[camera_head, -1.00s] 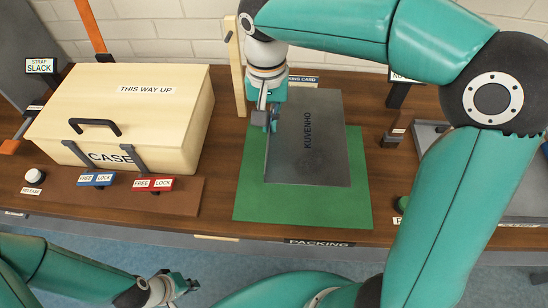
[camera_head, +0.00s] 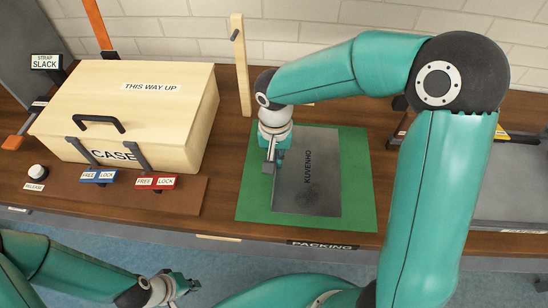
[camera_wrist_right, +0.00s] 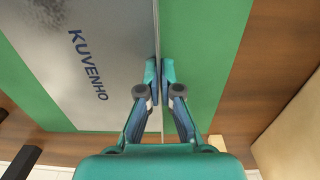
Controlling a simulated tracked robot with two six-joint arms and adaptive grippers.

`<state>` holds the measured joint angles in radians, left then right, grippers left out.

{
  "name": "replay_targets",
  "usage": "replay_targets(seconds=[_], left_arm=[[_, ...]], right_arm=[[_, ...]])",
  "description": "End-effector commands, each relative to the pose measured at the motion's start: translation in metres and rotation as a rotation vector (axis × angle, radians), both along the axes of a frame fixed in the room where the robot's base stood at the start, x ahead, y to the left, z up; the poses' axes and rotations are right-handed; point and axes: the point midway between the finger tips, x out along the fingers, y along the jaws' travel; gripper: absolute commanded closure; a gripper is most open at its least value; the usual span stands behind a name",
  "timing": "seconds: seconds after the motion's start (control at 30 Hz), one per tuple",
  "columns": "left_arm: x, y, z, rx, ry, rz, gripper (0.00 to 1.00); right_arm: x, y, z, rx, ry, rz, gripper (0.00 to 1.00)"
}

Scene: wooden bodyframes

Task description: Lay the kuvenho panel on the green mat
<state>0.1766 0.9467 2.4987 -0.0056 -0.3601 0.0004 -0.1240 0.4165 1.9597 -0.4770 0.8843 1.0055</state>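The kuvenho panel (camera_head: 322,165) is a dark grey sheet with its name lettered on it. It appears flat, inside the outline of the green mat (camera_head: 358,180); I cannot tell whether it touches the mat. My right gripper (camera_head: 274,165) is at the panel's left edge in the head view. In the right wrist view, the fingers (camera_wrist_right: 159,88) are closed on either side of the panel's edge, with the panel (camera_wrist_right: 85,55) to the left and green mat (camera_wrist_right: 195,50) on both sides. My left gripper (camera_head: 188,285) is in front of the table, away from the panel; its opening is unclear.
A wooden case (camera_head: 130,110) stands left of the mat, with blue (camera_head: 99,176) and red (camera_head: 156,182) latches in front. A wooden post (camera_head: 241,65) rises behind the mat. A grey tray (camera_head: 510,190) lies at the right.

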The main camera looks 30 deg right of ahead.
Motion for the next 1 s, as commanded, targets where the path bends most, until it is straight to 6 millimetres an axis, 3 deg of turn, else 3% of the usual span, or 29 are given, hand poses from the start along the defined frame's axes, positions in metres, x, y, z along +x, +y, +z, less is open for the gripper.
replay_targets(seconds=[0.23, 0.43, 0.8, 1.0], left_arm=[[0.0, 0.0, -0.003, 0.0, 0.0, 0.0, 1.0], [0.0, 0.0, -0.001, 0.0, 0.0, 0.0, 1.0], [0.0, 0.0, 0.001, 0.0, 0.0, 0.0, 1.0], [0.0, 0.0, 0.001, 0.0, 0.0, 0.0, 1.0]], right_arm=[[0.0, 0.0, -0.002, -0.001, -0.001, 0.0, 1.0], [0.0, 0.0, -0.001, 0.0, 0.0, 0.0, 0.69], [0.0, 0.0, 0.003, 0.0, -0.001, 0.0, 0.69], [0.002, 0.001, 0.028, 0.0, -0.005, 0.0, 0.69]])
